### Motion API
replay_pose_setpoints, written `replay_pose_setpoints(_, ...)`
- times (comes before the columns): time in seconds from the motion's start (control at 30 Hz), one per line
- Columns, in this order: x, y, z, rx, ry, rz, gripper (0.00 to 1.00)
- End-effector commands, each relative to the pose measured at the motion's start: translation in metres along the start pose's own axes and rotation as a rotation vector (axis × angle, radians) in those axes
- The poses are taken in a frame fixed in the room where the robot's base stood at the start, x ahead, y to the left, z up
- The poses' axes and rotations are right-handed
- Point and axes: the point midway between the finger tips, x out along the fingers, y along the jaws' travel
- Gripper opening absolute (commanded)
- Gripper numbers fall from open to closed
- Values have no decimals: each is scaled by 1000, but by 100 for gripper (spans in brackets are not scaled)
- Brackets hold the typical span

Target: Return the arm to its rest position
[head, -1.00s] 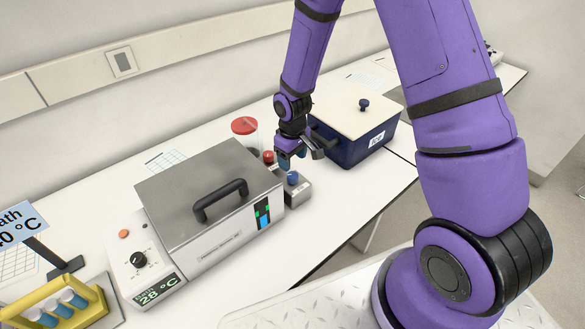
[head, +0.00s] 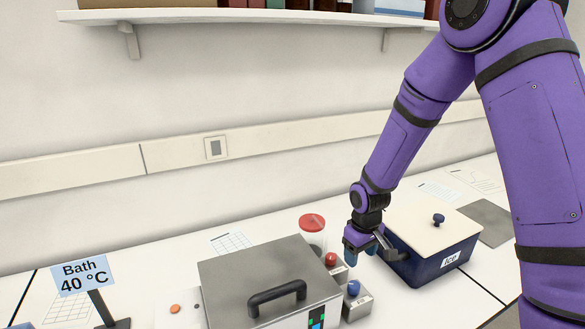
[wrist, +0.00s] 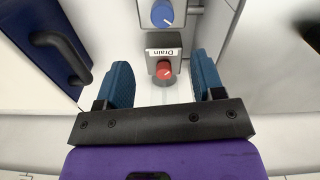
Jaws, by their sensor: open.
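My purple arm reaches over the bench from the right in the head view. My gripper (head: 362,243) is above the small grey valve blocks between the metal bath and the ice box. In the wrist view my gripper (wrist: 164,88) is open, its two blue fingers wide apart with nothing held. A red knob (wrist: 164,70) on a block labelled "Drain" shows between and beyond the fingers. A blue knob (wrist: 162,14) is further up in that view. The red knob (head: 331,259) and blue knob (head: 353,287) also show in the head view, close to the gripper.
The metal bath (head: 243,270) with a black handle stands left of the gripper. The dark blue ice box (head: 430,262) with a pale lid stands close on the right. A red-capped jar (head: 312,224) is behind. A "Bath 40 °C" sign (head: 84,276) stands left. A shelf (head: 250,17) runs above.

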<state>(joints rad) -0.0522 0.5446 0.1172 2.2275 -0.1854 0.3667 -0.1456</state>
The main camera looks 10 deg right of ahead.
Motion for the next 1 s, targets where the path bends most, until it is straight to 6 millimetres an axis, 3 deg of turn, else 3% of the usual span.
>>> replay_pose_setpoints(0.23,-80,10,16,69,62,49,62)
replay_pose_setpoints(0.5,-165,11,52,157,132,91,62)
replay_pose_setpoints(0.7,-219,6,86,224,188,110,62)
replay_pose_setpoints(1.0,-282,-10,147,320,279,124,62)
